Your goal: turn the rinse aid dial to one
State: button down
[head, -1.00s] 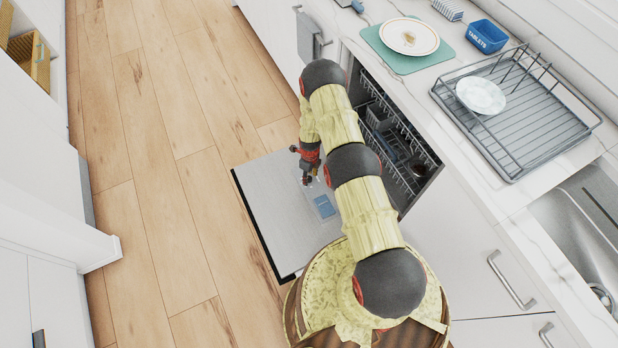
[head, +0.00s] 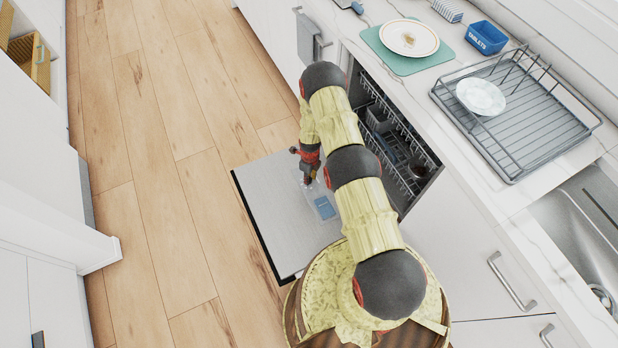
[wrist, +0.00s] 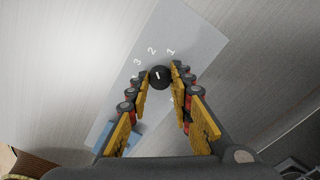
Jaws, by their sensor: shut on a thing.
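The rinse aid dial (wrist: 160,77) is a small black round knob with a short white mark, on a pale grey panel (wrist: 200,45) in the wrist view. White numerals, among them 1, 2 and 3, curve around its upper side. The mark points roughly up toward the numerals; I cannot tell exactly which one. My gripper (wrist: 161,78) has one yellow fingertip on each side of the dial and is shut on it. In the head view my gripper (head: 309,181) is low over the open dishwasher door (head: 268,205), and the dial is hidden.
A blue patch (wrist: 118,138) is beside the fingers on the panel. The dishwasher racks (head: 395,150) are open to the right of my arm. The counter above holds a plate (head: 408,38), a drying rack (head: 530,120) and a blue tablets box (head: 487,37). The wooden floor at left is clear.

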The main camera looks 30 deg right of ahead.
jog(key=shift+n, duration=0.3)
jog(key=n, duration=0.5)
jog(key=shift+b, duration=0.4)
jog(key=n+b, duration=0.1)
jog(key=n, duration=0.5)
jog(key=shift+n, duration=0.4)
jog(key=n, duration=0.6)
jog(key=shift+b, duration=0.4)
jog(key=n+b, duration=0.1)
jog(key=n, duration=0.4)
jog(key=shift+n, duration=0.4)
jog(key=c, duration=1.6)
grip_release()
jog(key=shift+s, duration=0.1)
